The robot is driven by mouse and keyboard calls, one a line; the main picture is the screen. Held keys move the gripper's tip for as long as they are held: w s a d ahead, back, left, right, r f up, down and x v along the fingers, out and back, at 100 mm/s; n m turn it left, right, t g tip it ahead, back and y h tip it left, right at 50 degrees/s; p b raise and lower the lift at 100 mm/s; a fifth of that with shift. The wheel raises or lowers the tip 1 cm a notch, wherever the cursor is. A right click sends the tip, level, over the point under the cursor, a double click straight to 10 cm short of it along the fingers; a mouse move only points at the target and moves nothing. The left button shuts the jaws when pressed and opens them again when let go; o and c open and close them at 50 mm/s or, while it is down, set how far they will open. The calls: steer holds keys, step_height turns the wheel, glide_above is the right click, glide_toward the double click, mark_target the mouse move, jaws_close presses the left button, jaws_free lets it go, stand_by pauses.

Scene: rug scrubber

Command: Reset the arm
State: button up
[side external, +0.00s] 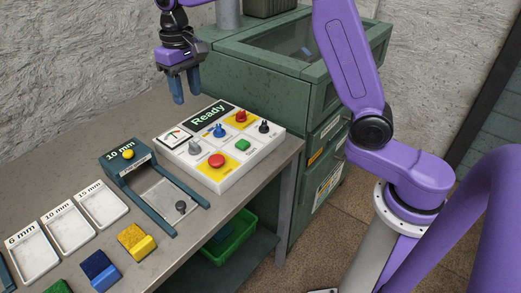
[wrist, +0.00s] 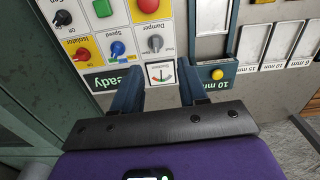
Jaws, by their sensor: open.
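My gripper (side external: 182,86) hangs in the air above the back edge of the table, behind the control panel. Its two blue fingers point down, apart and empty; they also show in the wrist view (wrist: 159,92). The white control panel (side external: 228,175) lies on the table with a "Ready" display (side external: 208,115), a red button, a green button, a blue knob, a grey knob, a black knob and a dial gauge (side external: 173,137). In the wrist view the gauge (wrist: 161,74) lies between the fingertips, below them. The fingers touch nothing that I can see.
A dark teal slide fixture (side external: 130,170) marked "10 mm" stands left of the panel. White trays (side external: 68,225) and coloured blocks, one yellow (side external: 136,242), one blue (side external: 100,270), lie further left. A green cabinet (side external: 310,90) stands behind. A green bin (side external: 232,240) sits below the table.

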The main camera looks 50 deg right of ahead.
steer(key=s+f+n, duration=0.1)
steer(key=s+n, duration=0.5)
steer(key=s, duration=1.2)
steer(key=s+d+f+n, duration=0.2)
steer(key=s+d+n, duration=0.1)
steer(key=s, duration=0.5)
steer(key=s+d+f+n, duration=0.2)
steer(key=s+d, duration=0.4)
steer(key=s, duration=0.3)
steer(key=shift+f+n, duration=0.35)
steer(key=shift+n, duration=0.25)
steer(key=shift+d, duration=0.1)
